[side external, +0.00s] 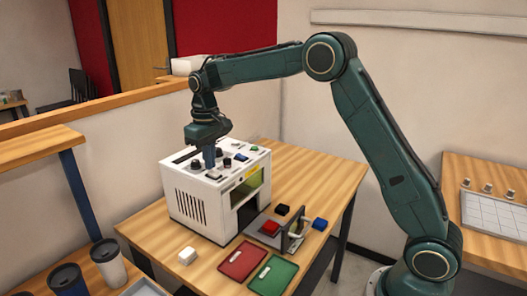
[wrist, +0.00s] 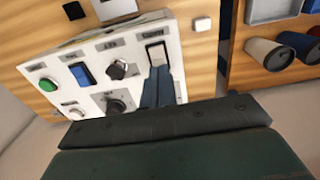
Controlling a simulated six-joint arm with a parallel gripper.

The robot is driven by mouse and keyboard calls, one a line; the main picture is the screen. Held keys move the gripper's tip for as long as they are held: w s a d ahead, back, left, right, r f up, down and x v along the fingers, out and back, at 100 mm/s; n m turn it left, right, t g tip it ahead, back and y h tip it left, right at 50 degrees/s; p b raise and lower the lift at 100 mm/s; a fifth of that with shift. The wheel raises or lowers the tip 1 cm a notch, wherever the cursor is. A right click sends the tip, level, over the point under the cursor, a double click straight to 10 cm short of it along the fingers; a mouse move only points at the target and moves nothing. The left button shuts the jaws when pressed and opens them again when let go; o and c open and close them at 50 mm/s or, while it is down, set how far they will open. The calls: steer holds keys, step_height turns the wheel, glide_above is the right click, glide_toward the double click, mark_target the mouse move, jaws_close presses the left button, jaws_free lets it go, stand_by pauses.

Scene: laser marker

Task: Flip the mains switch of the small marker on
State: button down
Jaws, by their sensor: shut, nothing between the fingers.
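The small marker (side external: 190,209) is a white box on the wooden table, with knobs, switches and a button on its top panel (wrist: 98,88). In the side view my gripper (side external: 210,165) points down onto the panel.
A blue rocker (wrist: 82,75), a green button (wrist: 48,85) and black knobs (wrist: 118,69) are close by on the panel.

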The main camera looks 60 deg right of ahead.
mark_target(213, 173)
steer(key=shift+f, duration=0.55)
stand_by(0.4)
steer(key=shift+r, duration=3.55)
steer(key=s+a+r+t, duration=0.1)
steer(key=s+r, duration=0.3)
steer(key=s, duration=0.5)
steer(key=s+a+r+t, duration=0.15)
steer(key=s+r, duration=0.25)
steer(key=s, duration=0.5)
steer(key=s+f+t, duration=0.1)
steer(key=s+f, duration=0.2)
steer(key=s, duration=0.5)
steer(key=s+f+t, duration=0.2)
steer(key=s+f, duration=0.1)
steer(key=s, duration=0.6)
steer(key=shift+d+f, duration=0.15)
steer(key=shift+f, duration=0.25)
